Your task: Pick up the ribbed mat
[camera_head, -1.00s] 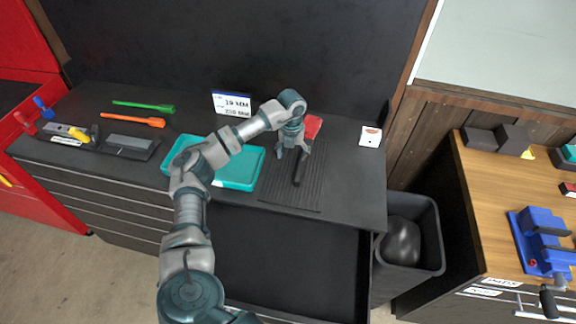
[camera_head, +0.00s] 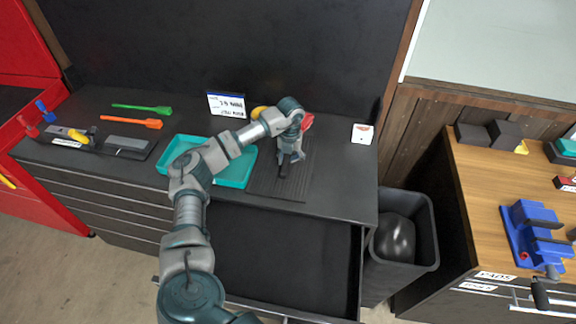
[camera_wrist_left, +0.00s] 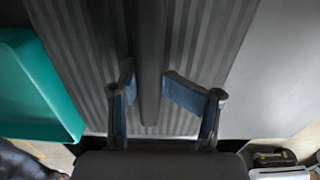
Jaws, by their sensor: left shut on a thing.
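The ribbed mat (camera_head: 265,182) is dark grey and lies flat on the black cabinet top, right of the teal tray. Its ridges also show in the left wrist view (camera_wrist_left: 85,40). A black handle (camera_wrist_left: 150,60) lies over the mat, with a red part (camera_head: 307,121) at the far end beside my wrist. My left gripper (camera_head: 286,160) points down over the mat. In the left wrist view its blue-padded fingers (camera_wrist_left: 148,92) are closed on either side of the handle. My arm hides part of the handle and tray. My right gripper is not in view.
The teal tray (camera_head: 235,176) sits left of the mat. A white sign (camera_head: 227,105), a yellow object (camera_head: 259,112) and a small white box (camera_head: 362,134) stand around. An open drawer (camera_head: 290,255) lies below, and a bin (camera_head: 425,235) stands right.

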